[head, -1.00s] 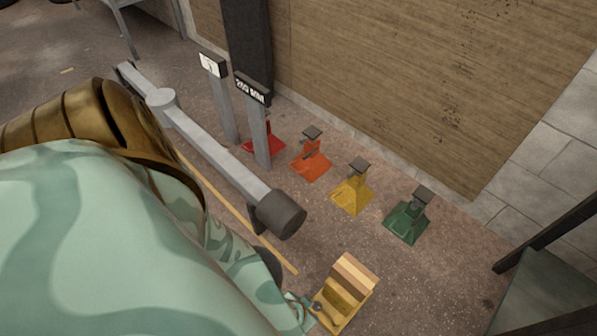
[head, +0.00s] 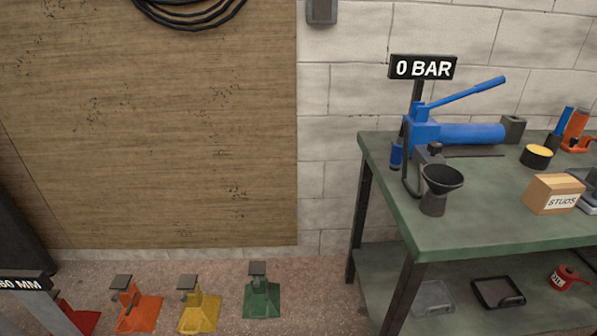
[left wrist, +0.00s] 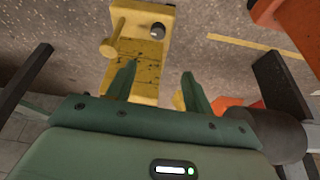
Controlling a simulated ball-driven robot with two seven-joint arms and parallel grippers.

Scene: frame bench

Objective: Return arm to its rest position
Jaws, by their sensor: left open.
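My left gripper (left wrist: 155,85) shows in the left wrist view, with its two green fingers apart and nothing between them. A yellow wooden piece (left wrist: 142,30) with a knob on its side lies beyond the fingertips; I cannot tell whether the left finger touches it. Neither arm nor gripper shows in the head view. My right gripper is in neither view now.
A green workbench (head: 470,232) stands at the right with a blue pump (head: 455,132) and a "0 BAR" sign (head: 425,67). Red, orange (head: 138,312), yellow (head: 200,314) and green (head: 262,300) stands line the floor by the wall. A dark bar (left wrist: 282,85) shows in the left wrist view.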

